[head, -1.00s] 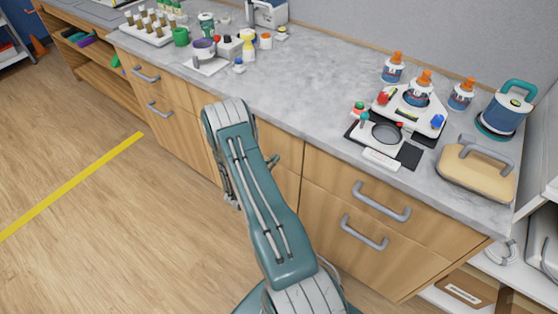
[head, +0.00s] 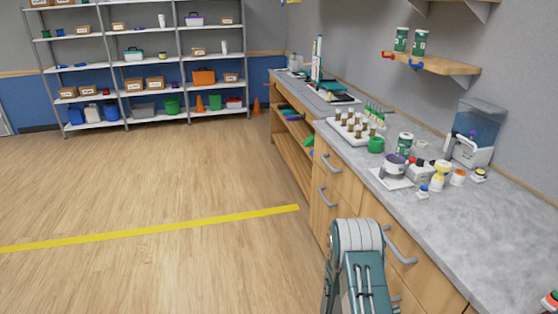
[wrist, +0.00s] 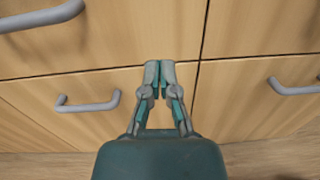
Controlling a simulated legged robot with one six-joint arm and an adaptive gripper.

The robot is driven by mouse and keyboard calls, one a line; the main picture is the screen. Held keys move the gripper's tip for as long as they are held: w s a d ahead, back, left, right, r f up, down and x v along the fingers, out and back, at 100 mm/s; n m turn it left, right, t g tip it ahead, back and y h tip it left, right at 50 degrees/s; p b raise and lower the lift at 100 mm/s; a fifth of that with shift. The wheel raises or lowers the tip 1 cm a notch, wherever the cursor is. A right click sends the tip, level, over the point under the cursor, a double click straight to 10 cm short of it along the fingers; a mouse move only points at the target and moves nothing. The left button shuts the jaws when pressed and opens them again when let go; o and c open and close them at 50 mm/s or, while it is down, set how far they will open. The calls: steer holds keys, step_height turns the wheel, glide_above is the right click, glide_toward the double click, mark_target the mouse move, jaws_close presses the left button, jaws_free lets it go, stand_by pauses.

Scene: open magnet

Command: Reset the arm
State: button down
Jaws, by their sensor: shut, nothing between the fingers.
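My gripper (wrist: 159,70) shows in the wrist view with its two fingertips together and nothing between them. It is in front of the wooden drawer fronts (wrist: 235,100), close to the seam between drawers. I cannot tell whether it touches them. In the head view my teal arm rises from the bottom edge, right of centre, beside the counter's drawers (head: 340,205). The gripper itself is hidden there behind or below the arm.
Grey drawer handles (wrist: 88,103) stick out near my gripper, another at right (wrist: 295,87). The counter (head: 470,225) holds a vial rack (head: 355,128), a green mug (head: 375,145) and a water dispenser (head: 474,133). Open floor (head: 150,190) with a yellow line (head: 150,230) lies left. Shelving (head: 150,70) stands behind.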

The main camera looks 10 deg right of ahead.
steer(key=s+a+r+m+g+y, duration=0.25)
steer(key=r+m, duration=0.25)
steer(key=r, duration=0.5)
steer(key=s+a+r+m+g+y, duration=0.2)
steer(key=a+r+m+g+y, duration=0.15)
steer(key=r+m, duration=0.4)
steer(key=s+a+r+m+t+y, duration=0.2)
steer(key=s+a+r+t+y, duration=0.3)
steer(key=a+r, duration=0.3)
steer(key=s+a+r+m+t+y, duration=0.3)
steer(key=s+a+r+t+y, duration=0.2)
steer(key=a+r, duration=0.4)
steer(key=a+t+y, duration=0.1)
steer(key=a+y, duration=0.1)
steer(key=a, duration=0.1)
steer(key=shift+s+a+r, duration=0.2)
steer(key=shift+s+a, duration=0.05)
